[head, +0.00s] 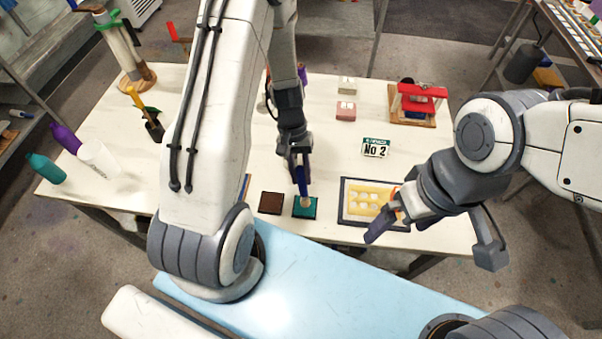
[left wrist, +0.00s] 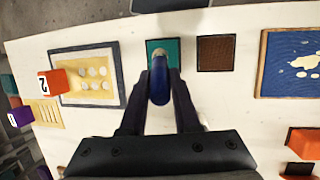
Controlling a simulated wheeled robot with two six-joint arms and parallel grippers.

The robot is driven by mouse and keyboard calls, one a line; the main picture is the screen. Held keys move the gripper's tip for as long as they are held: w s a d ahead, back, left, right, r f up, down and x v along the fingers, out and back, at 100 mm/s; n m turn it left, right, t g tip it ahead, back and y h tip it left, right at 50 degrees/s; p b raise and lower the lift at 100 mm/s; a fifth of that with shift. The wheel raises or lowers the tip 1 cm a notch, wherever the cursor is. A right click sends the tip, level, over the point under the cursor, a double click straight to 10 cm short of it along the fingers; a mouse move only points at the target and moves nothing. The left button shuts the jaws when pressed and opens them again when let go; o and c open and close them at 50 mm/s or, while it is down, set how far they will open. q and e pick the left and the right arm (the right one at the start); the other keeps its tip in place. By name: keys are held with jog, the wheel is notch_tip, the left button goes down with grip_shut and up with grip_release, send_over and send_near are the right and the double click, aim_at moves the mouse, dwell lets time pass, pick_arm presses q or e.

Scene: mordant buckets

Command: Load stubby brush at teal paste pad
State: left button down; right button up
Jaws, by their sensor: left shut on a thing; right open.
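The stubby brush has a blue handle (head: 301,178), which also shows in the left wrist view (left wrist: 160,82). My left gripper (head: 299,160) is shut on it and holds it nearly upright, bristles down. The pale bristle end is over the teal paste pad (head: 298,212) and appears to meet it; the exact contact is hard to tell. The pad also shows in the left wrist view (left wrist: 173,46), partly behind the brush. My right gripper (head: 384,217) is open, by the right side of the yellow tray, its fingers partly hidden.
A brown pad (head: 271,203) lies just left of the teal pad. The dark-framed yellow tray (head: 343,205) lies to its right. Bottles and a white cup (head: 98,157) stand at the left end. The table middle is fairly clear.

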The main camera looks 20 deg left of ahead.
aim_at(301, 169)
pick_arm(q)
jog(key=shift+f+b, duration=0.55)
jog(key=shift+f, duration=0.15)
dwell(1.3)
jog(key=shift+r, duration=0.1)
jog(key=shift+r+p, duration=2.9)
jog(key=shift+r, duration=0.65)
jog(key=shift+f, duration=0.1)
jog(key=w+f+m+b, duration=0.3)
jog(key=w+f+b, duration=0.3)
jog(key=b, duration=0.9)
jog(key=shift+a+f+g+y, duration=0.25)
jog(key=shift+g+y, duration=0.05)
jog(key=shift+y, duration=0.1)
